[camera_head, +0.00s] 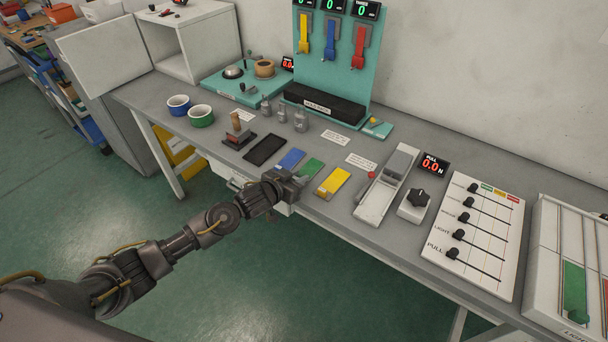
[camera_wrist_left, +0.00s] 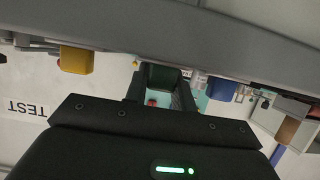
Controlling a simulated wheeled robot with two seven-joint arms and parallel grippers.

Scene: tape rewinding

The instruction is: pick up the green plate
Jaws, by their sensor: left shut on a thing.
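The green plate (camera_head: 312,168) lies flat near the table's front edge, between the blue plate (camera_head: 290,159) and the yellow plate (camera_head: 333,181). My left gripper (camera_head: 299,180) is at the front end of the green plate and shut on it. In the left wrist view, the dark green end of the plate (camera_wrist_left: 164,76) shows between the fingers of the gripper (camera_wrist_left: 162,92). The gripper hides part of the plate's near end. My right gripper is in neither view.
A black tray (camera_head: 265,150) lies left of the blue plate. A lever device (camera_head: 386,190) and a slider panel (camera_head: 477,235) stand to the right.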

